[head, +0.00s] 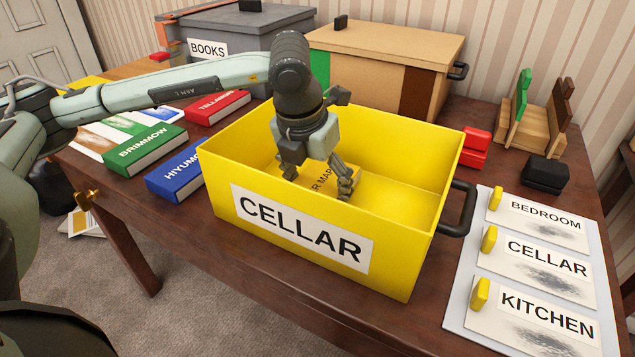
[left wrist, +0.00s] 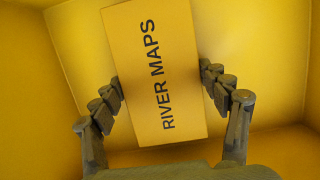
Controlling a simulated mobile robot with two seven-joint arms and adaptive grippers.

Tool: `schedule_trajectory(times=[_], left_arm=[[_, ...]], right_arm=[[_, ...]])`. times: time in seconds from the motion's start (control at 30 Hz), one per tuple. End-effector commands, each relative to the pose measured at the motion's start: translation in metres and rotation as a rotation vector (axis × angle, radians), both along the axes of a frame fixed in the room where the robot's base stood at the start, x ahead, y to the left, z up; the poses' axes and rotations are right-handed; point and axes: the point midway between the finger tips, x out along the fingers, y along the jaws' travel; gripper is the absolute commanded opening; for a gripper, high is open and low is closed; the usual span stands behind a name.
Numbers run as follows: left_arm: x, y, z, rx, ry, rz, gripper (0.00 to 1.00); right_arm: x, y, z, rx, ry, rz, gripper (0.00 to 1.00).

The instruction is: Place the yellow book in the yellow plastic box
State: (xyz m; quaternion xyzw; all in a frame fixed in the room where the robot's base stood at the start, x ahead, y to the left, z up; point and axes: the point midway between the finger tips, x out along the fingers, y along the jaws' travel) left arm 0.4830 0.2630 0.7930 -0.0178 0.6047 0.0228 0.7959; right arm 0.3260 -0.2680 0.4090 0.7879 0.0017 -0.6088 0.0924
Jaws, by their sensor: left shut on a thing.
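The yellow plastic box (head: 405,235) stands open on the table and bears a CELLAR label. My left gripper (head: 318,182) reaches down inside it. The yellow book (head: 349,182), lettered RIVER MAPS, is inside the box, partly hidden by the gripper in the head view. In the left wrist view the book (left wrist: 155,75) lies between the two fingers of my left gripper (left wrist: 163,90), which is shut on its sides. Yellow box walls surround it there. I cannot tell whether the book touches the box floor. My right gripper is not in view.
A green book (head: 145,150), a red book (head: 217,107) and a blue book (head: 175,172) lie left of the box. A grey BOOKS box (head: 270,25) and a tan box (head: 385,55) stand behind. A label board (head: 455,300) lies at right.

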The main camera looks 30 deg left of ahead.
Motion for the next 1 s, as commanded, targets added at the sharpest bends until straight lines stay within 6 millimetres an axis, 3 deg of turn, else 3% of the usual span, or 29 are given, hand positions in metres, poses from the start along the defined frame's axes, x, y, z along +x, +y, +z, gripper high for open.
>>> schedule_trajectory(times=[0.23, 0.27, 0.43, 0.83, 1.0], left_arm=[[0.0, 0.0, -0.002, 0.0, -0.001, 0.0, 0.35], [0.0, 0.0, -0.002, 0.0, 0.001, 0.0, 0.76], [0.0, 0.0, -0.001, 0.0, 0.001, 0.0, 0.96], [0.0, 0.0, 0.002, 0.0, 0.001, 0.0, 0.96], [-0.006, -0.001, 0.026, 0.0, -0.004, 0.0, 0.96]], right_arm=[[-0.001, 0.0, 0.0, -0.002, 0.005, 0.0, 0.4], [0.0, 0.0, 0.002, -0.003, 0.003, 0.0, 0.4], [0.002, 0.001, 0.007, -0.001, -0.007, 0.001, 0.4], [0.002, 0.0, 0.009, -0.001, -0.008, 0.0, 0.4], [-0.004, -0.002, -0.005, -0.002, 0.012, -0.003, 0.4]])
